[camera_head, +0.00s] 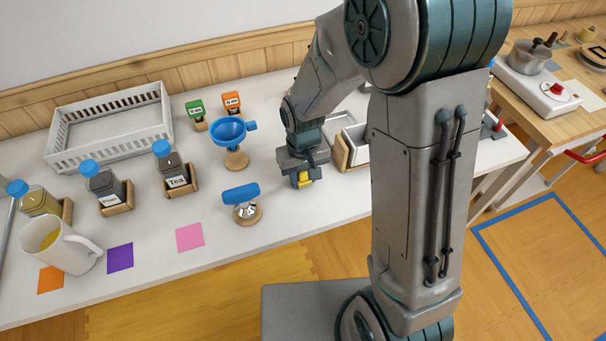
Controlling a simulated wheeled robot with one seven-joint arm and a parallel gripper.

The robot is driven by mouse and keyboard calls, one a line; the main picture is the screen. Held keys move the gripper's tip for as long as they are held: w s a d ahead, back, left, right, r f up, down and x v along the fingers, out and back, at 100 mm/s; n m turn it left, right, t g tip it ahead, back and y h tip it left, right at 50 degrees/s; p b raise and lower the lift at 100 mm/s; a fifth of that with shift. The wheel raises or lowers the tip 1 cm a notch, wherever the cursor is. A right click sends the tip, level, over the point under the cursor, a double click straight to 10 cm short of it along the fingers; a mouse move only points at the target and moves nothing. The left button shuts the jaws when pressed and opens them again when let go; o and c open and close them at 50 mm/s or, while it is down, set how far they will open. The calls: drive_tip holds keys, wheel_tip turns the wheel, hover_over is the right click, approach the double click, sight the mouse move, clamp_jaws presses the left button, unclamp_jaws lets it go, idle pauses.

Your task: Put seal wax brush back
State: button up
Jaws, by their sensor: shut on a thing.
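My gripper (302,179) points down over the white table, right of the blue-handled item. It is shut on a small yellow thing (305,182), of which only a part shows below the fingers. I cannot tell for sure that this is the seal wax brush, or whether it touches the table. A blue-handled metal item (241,194) rests on a round wooden stand (247,216). A blue funnel (229,130) sits on another wooden stand behind it.
Three blue-capped jars, one labelled Tea (173,170), stand in wooden holders at left. A white mug (65,246) is at front left, near orange, purple and pink (190,237) squares. A white basket (110,122) is behind. A wood-ended tray (342,152) lies right of my gripper.

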drive_tip(key=shift+f, duration=0.15)
drive_tip(key=o, duration=0.9)
wheel_tip(320, 180, up, 12)
drive_tip(key=shift+r+p, duration=0.25)
drive_tip(key=shift+p, duration=0.1)
drive_tip(key=shift+s+d+r+m+t, duration=0.5)
drive_tip(key=shift+s+d+r, duration=0.45)
drive_tip(key=shift+s+d, duration=1)
drive_tip(key=shift+s+d+r+m+t, duration=0.55)
drive_tip(key=shift+s+d+r, duration=0.45)
drive_tip(key=shift+s+d, duration=0.95)
drive_tip(key=shift+s+d+r+m+t, duration=0.35)
drive_tip(key=shift+s+d+r+m, duration=0.45)
drive_tip(key=shift+s+d, duration=1.1)
